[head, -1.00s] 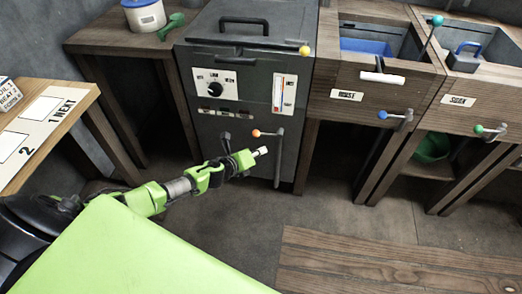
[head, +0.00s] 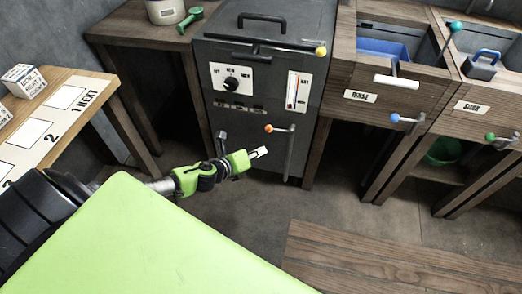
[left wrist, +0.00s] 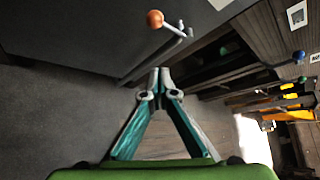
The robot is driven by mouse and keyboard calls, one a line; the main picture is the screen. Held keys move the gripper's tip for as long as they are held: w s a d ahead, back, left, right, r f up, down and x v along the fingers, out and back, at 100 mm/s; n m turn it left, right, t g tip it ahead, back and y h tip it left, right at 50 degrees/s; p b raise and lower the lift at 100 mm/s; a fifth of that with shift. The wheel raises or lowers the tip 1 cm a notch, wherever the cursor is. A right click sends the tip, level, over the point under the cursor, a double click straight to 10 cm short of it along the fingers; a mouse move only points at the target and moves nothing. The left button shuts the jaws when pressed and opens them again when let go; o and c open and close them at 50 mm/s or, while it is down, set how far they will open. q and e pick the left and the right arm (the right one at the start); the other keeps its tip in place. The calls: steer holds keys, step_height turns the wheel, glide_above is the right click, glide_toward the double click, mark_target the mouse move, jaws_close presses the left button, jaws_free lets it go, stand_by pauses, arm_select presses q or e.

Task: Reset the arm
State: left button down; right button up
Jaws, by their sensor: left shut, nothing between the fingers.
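My left gripper (head: 260,153) is at the end of my green and black left arm, which comes in from the left in the head view. It is in front of the lower part of the dark grey cabinet, below and left of the orange-knobbed lever, with nothing held. In the left wrist view the two fingers (left wrist: 160,85) meet at their tips, shut and empty. The orange knob (left wrist: 155,19) is beyond the fingertips, apart from them. My right gripper is not in view.
The grey cabinet (head: 262,100) has a dial and levers. Wooden rinse (head: 372,82) and soak (head: 488,92) stations stand to its right. A numbered wooden table (head: 65,108) is at left. A wooden surface (head: 390,265) lies at lower right. Open floor (head: 330,200) lies between.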

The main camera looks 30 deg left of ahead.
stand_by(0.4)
